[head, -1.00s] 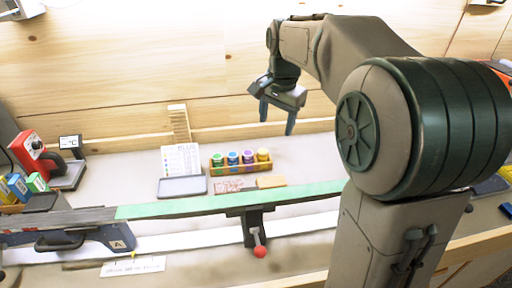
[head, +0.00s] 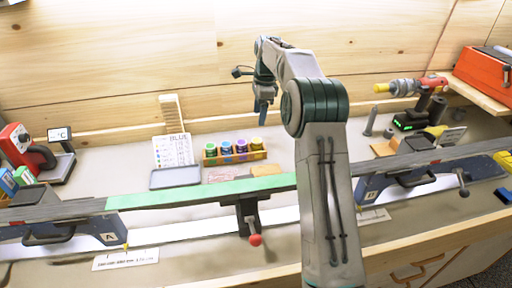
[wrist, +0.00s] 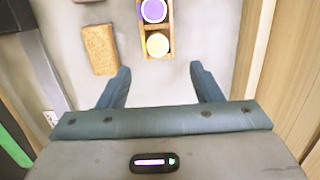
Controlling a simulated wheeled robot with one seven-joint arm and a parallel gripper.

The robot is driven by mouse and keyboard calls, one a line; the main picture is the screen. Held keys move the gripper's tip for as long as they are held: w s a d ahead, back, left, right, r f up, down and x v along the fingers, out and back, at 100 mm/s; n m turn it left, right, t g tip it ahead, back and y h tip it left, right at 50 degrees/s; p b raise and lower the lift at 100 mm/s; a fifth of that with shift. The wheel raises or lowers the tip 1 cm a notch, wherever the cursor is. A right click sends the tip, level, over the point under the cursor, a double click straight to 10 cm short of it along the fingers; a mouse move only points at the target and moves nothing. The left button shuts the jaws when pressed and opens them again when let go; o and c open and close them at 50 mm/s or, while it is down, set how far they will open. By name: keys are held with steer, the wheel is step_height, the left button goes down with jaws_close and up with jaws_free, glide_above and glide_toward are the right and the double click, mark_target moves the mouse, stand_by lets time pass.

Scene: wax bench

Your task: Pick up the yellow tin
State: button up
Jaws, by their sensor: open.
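The yellow tin (head: 257,144) stands at the right end of a small wooden rack (head: 232,158), in a row with several other coloured tins. In the wrist view the yellow tin (wrist: 158,45) shows from above in its compartment, with a purple tin (wrist: 154,10) beside it. My gripper (head: 262,108) is above the bench, over the right end of the rack. In the wrist view my gripper (wrist: 161,82) is open and empty, and the yellow tin lies ahead of the gap between its fingers, not between them.
A tan cork block (wrist: 99,50) lies beside the rack. A grey tray (head: 175,177) is left of it. A ski with a green base (head: 200,192) runs across the front. The wooden wall (head: 120,60) stands close behind.

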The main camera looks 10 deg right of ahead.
glide_above(257, 140)
steer(key=f, duration=0.5)
steer(key=shift+w+d+f, duration=0.1)
steer(key=shift+w+d, duration=0.1)
steer(key=shift+s+a+f+p, duration=0.15)
steer(key=shift+f+p, duration=0.25)
steer(key=shift+f, duration=1)
steer(key=shift+s+f+p, duration=0.1)
steer(key=shift+f+p, duration=0.25)
steer(key=shift+f, duration=1)
steer(key=c, duration=1.1)
